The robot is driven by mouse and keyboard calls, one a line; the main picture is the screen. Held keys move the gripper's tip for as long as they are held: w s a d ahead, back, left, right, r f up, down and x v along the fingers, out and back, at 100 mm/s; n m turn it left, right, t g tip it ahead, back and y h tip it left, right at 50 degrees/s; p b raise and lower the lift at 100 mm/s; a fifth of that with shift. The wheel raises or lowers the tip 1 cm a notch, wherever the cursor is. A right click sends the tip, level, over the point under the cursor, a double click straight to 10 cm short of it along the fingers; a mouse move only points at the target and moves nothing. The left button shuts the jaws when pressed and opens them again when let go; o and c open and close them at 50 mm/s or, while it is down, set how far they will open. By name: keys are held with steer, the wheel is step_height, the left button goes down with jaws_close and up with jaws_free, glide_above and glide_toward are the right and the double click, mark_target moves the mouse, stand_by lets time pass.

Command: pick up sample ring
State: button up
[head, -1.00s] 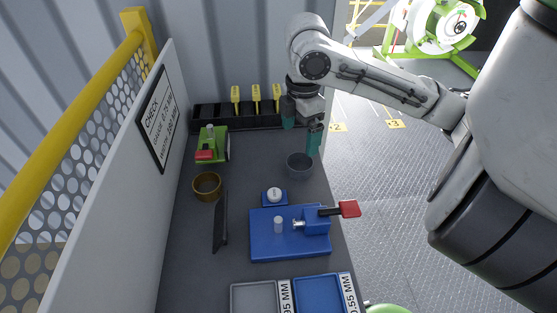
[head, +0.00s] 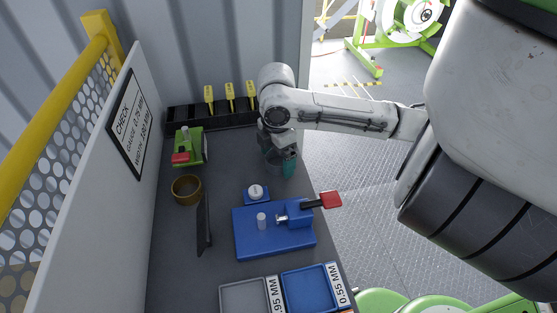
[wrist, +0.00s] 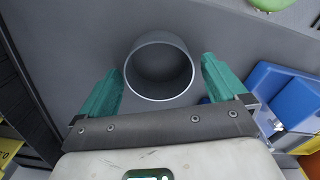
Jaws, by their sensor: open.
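A grey ring (wrist: 159,97) with a round open top stands on the dark bench top in the wrist view. My gripper (wrist: 162,65) is open, with one green finger on each side of the ring. The fingers look apart from its wall; their height relative to the rim is hard to tell. In the head view my gripper (head: 280,166) points down at the bench's right side and hides the grey ring. A brown ring (head: 187,189) lies further left on the bench.
A green device (head: 190,148) and a black rack (head: 185,118) stand at the back left.

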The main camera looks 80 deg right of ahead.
steer(key=c, duration=1.1)
steer(key=shift+c, duration=0.2)
steer(key=shift+r, duration=0.1)
